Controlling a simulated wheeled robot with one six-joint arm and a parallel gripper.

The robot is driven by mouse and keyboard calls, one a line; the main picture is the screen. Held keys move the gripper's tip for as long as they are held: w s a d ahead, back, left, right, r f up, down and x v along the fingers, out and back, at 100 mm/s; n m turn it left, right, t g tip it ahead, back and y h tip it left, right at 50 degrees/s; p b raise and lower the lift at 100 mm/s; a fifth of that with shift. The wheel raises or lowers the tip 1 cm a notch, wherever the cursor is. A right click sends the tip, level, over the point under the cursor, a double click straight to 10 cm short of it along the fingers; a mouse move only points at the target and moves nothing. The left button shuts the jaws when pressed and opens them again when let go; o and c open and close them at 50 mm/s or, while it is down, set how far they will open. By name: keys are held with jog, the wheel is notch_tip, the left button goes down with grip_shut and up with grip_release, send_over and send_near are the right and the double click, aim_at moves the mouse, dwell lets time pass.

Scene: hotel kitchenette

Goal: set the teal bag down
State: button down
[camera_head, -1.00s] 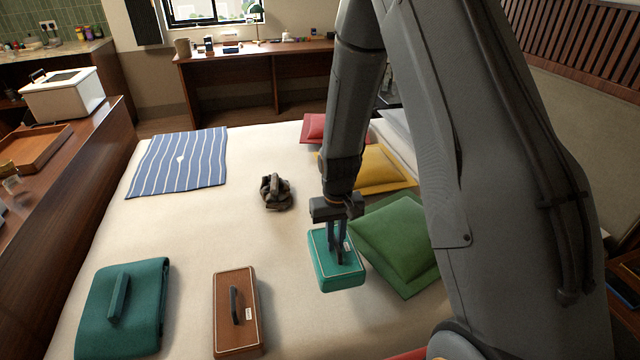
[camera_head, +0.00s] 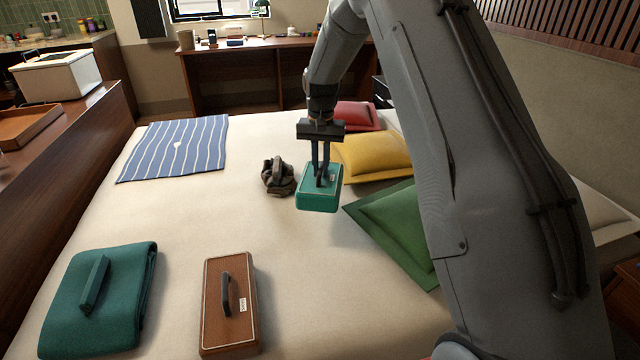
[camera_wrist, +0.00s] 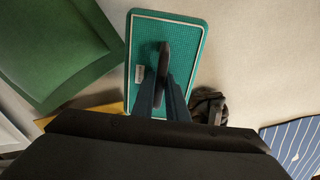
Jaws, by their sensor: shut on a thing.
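The teal bag (camera_head: 317,199) is a small box-shaped case with pale edging, a white label and a dark top handle. My gripper (camera_head: 320,180) is shut on that handle, with the bag hanging below it. The bag appears to be held above the bed, between the dark crumpled bag and the green pillow; the exact gap beneath it is hard to tell. In the wrist view the teal bag (camera_wrist: 146,92) fills the middle, with my fingers (camera_wrist: 163,90) at its handle. Its lower end is hidden there by my gripper body.
The bed (camera_head: 290,270) has clear room in front. A brown case (camera_head: 213,310), a folded teal item with a handle (camera_head: 130,315), a dark crumpled bag (camera_head: 279,182) and a striped cloth (camera_head: 180,150) lie on it. Green (camera_head: 400,235), yellow (camera_head: 372,157) and red (camera_head: 357,115) pillows line the right.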

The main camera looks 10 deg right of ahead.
notch_tip(320, 180, down, 9)
jog(key=shift+p, duration=0.3)
jog(key=c, duration=1.7)
grip_release()
jog(key=shift+f, duration=0.15)
jog(key=shift+c, duration=0.2)
notch_tip(320, 180, up, 12)
jog(key=shift+r+b, duration=0.1)
jog(key=shift+b, duration=0.35)
jog(key=shift+s+d+r, duration=0.1)
jog(key=shift+s+r, duration=0.15)
jog(key=shift+s, duration=0.05)
jog(key=s+d+r, duration=0.1)
jog(key=s+d, duration=0.1)
jog(key=s, duration=1)
jog(key=s+d+r+n, duration=0.1)
jog(key=s+r, duration=0.1)
jog(key=s, duration=1.1)
jog(key=s+d+r+n, duration=0.1)
jog(key=s+d, duration=0.1)
jog(key=s, duration=1.1)
jog(key=shift+s+d+r, duration=0.2)
jog(key=shift+d, duration=0.15)
